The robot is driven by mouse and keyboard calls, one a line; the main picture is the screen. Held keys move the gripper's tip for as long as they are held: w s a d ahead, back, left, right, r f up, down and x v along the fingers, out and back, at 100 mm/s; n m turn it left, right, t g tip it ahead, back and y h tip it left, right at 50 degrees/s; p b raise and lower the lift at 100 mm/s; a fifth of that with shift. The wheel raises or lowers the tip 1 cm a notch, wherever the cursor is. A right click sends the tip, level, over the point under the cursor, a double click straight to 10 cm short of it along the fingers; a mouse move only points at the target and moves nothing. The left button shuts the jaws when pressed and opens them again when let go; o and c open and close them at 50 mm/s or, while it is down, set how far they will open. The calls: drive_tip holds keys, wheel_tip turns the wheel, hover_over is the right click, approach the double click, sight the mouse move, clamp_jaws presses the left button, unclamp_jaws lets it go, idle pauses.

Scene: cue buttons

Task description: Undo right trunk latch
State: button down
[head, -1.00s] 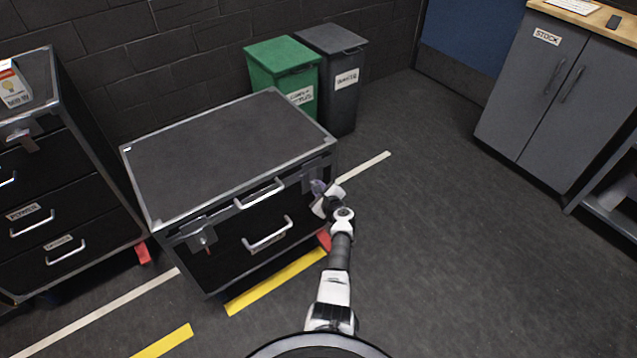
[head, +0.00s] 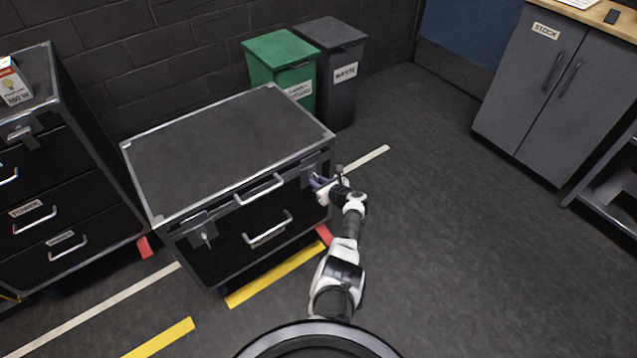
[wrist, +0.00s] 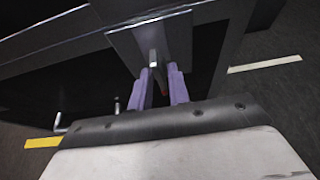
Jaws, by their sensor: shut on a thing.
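The black trunk (head: 225,150) with metal edges stands on the floor, its lid down. Its right latch (head: 313,174) is a metal plate at the right end of the front face, partly hidden by my gripper in the head view. In the wrist view the right latch plate (wrist: 155,42) has a small lever in its middle. My gripper (wrist: 161,76) has purple fingers on both sides of that lever, shut on it. My gripper (head: 316,182) also shows in the head view.
A drawer cabinet (head: 75,165) stands close to the trunk's left. A green bin (head: 277,65) and a grey bin (head: 338,95) stand behind it. Open floor (head: 440,220) lies to the right, with a grey cupboard (head: 540,95) beyond.

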idle(0.4)
drive_tip(key=c, duration=1.6)
unclamp_jaws()
drive_tip(key=shift+o, duration=0.2)
drive_tip(key=p+v, duration=0.4)
drive_tip(key=v, duration=1)
drive_tip(key=shift+f, duration=0.2)
